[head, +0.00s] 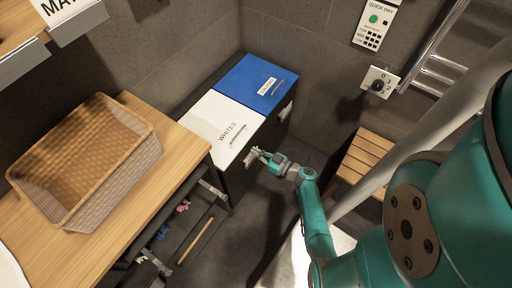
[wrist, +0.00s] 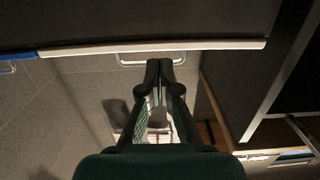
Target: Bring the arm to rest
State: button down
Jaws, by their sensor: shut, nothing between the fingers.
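My arm is teal and reaches from the right side of the head view toward the laundry cabinet in the middle. My gripper (head: 263,156) is at the front of the white-lidded "WHITES" section, close to its front handle. In the wrist view my gripper (wrist: 159,66) has its fingertips together with nothing between them. A light metal bar handle (wrist: 158,61) shows just behind the fingertips there. I cannot tell whether the fingertips touch it.
The laundry cabinet has a white lid (head: 222,127) and a blue lid (head: 257,83). A wooden counter (head: 175,140) with a wicker basket (head: 125,125) stands at left, above an open drawer holding small items. A slatted wooden bench (head: 370,158) is at right. Floor between is clear.

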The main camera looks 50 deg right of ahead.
jog(key=shift+s, duration=0.3)
jog(key=s+a+f+m+g, duration=0.1)
jog(key=s+a+f+g, duration=0.15)
jog(key=a, duration=0.35)
jog(key=s+a+f+g, duration=0.2)
jog(key=s+a+f, duration=0.1)
jog(key=a, duration=0.4)
jog(key=s+a+r+m+g+h, duration=0.1)
jog(key=s+a+r+g, duration=0.15)
jog(key=s+a, duration=0.6)
jog(key=s+r+t, duration=0.1)
jog(key=s+r, duration=0.3)
jog(key=r, duration=0.6)
jog(key=s+a+r+n+t, duration=0.1)
jog(key=s+r, duration=0.3)
jog(key=r, duration=0.7)
jog(key=s+r+t, duration=0.2)
jog(key=s+r, duration=0.2)
jog(key=r, duration=0.6)
jog(key=shift+s+a+r+t, duration=0.3)
jog(key=shift+s+a, duration=0.1)
